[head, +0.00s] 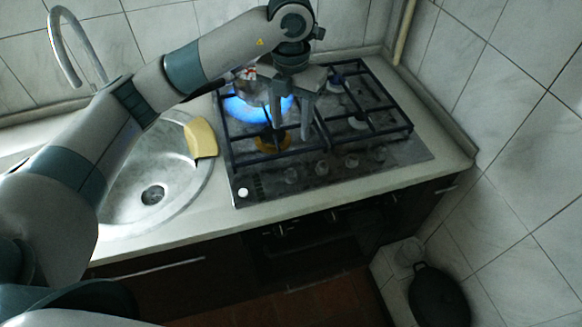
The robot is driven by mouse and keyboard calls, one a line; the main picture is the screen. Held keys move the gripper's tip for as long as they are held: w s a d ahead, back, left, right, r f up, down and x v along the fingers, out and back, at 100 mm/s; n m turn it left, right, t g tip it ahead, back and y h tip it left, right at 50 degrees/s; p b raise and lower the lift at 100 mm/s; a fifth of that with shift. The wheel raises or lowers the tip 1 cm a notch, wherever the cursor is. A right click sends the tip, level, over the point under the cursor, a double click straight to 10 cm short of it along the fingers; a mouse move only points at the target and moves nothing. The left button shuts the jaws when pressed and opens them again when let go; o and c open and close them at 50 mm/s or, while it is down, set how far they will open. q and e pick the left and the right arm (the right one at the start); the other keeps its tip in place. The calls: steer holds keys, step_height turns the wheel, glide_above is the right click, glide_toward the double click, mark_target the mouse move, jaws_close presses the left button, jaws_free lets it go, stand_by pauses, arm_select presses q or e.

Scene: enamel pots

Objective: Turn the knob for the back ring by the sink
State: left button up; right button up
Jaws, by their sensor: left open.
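The gas hob (405,158) is set in the counter right of the sink. A row of several knobs runs along its front, with the leftmost knob (290,174) nearest the sink. The back ring by the sink burns with a blue flame (258,107). Something pale, partly hidden by my gripper, shows above that flame; I cannot tell what it is. My left gripper (291,128) points down over the left half of the hob, open and empty, behind the knob row. It appears apart from the knobs. My right gripper is out of view.
A round steel sink (125,205) with a curved tap (62,50) lies to the left, a yellow sponge-like block (201,137) on its right rim. Black grates (395,126) cover the burners. A tiled wall bounds the right. A dark pan (437,297) is low at the right.

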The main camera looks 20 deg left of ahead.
mark_target(291, 171)
arm_select(q)
step_height(291, 171, down, 17)
steer(key=p, duration=0.4)
steer(key=shift+r, duration=0.1)
stand_by(0.4)
